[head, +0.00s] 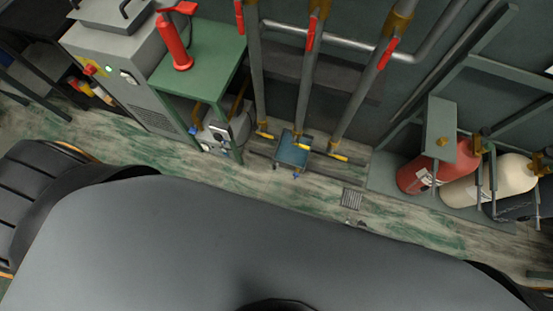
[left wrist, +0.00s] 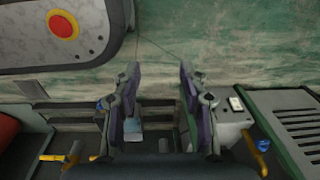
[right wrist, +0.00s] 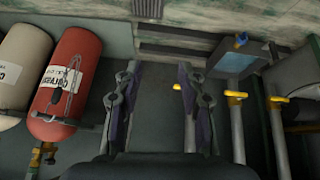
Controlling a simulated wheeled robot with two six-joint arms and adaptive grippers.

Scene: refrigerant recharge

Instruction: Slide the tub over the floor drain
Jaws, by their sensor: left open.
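The blue tub (head: 293,148) sits on the floor beneath the vertical pipes. It also shows in the right wrist view (right wrist: 235,62), and partly between my left fingers in the left wrist view (left wrist: 134,126). The floor drain (head: 351,199), a small dark grate, lies to the right of the tub and nearer to me, uncovered. It shows at the top of the right wrist view (right wrist: 147,8). My right gripper (head: 355,222) has only its tips showing just below the drain; its fingers are apart and empty (right wrist: 158,78). My left gripper (left wrist: 160,75) is open and empty, hidden in the head view.
Pipes with red handles (head: 311,32) and yellow-handled valves rise around the tub. A red cylinder (head: 418,175) and a cream cylinder (head: 470,190) lie in a rack at right. A green table (head: 205,55) and grey machine stand left. The floor between tub and drain looks clear.

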